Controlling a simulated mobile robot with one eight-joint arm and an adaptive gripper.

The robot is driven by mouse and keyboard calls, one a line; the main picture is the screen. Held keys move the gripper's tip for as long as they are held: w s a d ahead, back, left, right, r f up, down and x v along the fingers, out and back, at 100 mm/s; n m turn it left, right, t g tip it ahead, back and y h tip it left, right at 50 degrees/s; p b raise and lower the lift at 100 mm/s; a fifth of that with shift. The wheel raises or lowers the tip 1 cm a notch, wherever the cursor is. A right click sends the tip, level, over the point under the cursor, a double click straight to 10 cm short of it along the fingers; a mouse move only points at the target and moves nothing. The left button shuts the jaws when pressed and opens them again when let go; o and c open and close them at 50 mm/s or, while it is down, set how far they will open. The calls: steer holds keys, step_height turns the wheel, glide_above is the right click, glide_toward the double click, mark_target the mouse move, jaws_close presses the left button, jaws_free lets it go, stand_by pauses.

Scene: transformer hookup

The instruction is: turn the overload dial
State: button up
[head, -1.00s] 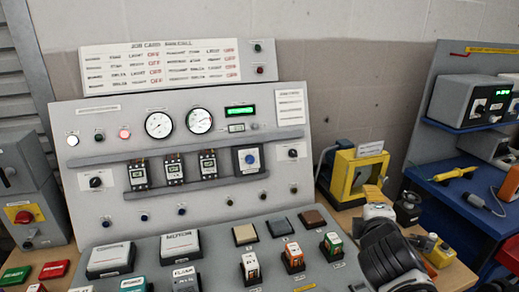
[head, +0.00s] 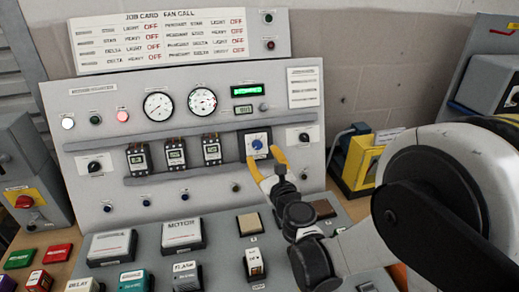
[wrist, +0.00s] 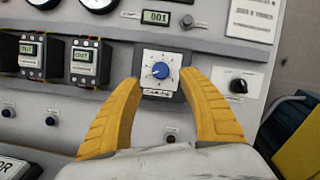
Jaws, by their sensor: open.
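The overload dial (head: 257,144) is a blue knob on a white square plate with a dark frame, at the right end of the row of relay modules on the upright panel. In the wrist view the blue dial (wrist: 160,70) sits between and just beyond the yellow fingertips. My gripper (head: 264,163) is open and empty in front of the panel, its fingers reaching toward the dial's lower part. In the wrist view my gripper (wrist: 161,75) has one finger on each side of the dial plate. I cannot tell whether the fingertips touch the panel.
Several relay modules (head: 175,154) stand left of the dial. A black rotary switch (head: 303,137) is to its right, and a green display (head: 247,91) is above. Blocks lie on the sloped desk below. A yellow frame (head: 360,160) stands at the right.

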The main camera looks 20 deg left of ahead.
mark_target(258, 146)
steer(key=b+x, duration=0.1)
steer(key=x, duration=0.4)
steer(key=shift+d, duration=0.1)
steer(key=shift+c, duration=0.5)
jaws_close()
